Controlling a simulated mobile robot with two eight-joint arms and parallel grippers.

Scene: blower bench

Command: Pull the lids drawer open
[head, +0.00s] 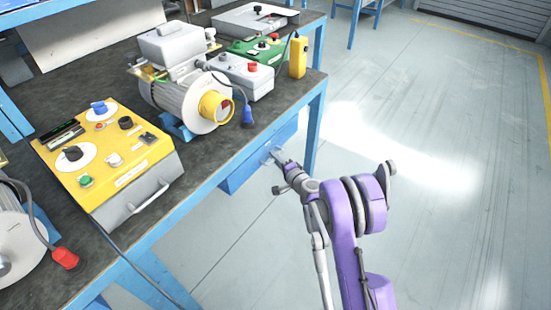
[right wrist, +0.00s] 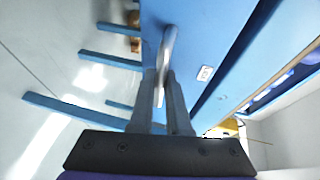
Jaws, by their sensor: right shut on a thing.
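The lids drawer is a blue box with a flat front (head: 243,170) under the edge of the bench, right of centre in the head view. Its front fills the upper middle of the right wrist view (right wrist: 205,30), with a small pale label on it. My right gripper (head: 277,157) is at the drawer front, and its fingers (right wrist: 165,78) are shut on the drawer's grey bar handle (right wrist: 168,42). I cannot tell whether the drawer stands out from its closed place. My left gripper is not in view.
The dark bench top (head: 215,165) carries a yellow control box (head: 110,160), a grey blower motor (head: 180,95), a grey box with a red button (head: 243,75) and a yellow pendant (head: 297,57). Blue bench legs stand beside the drawer. The floor to the right is clear.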

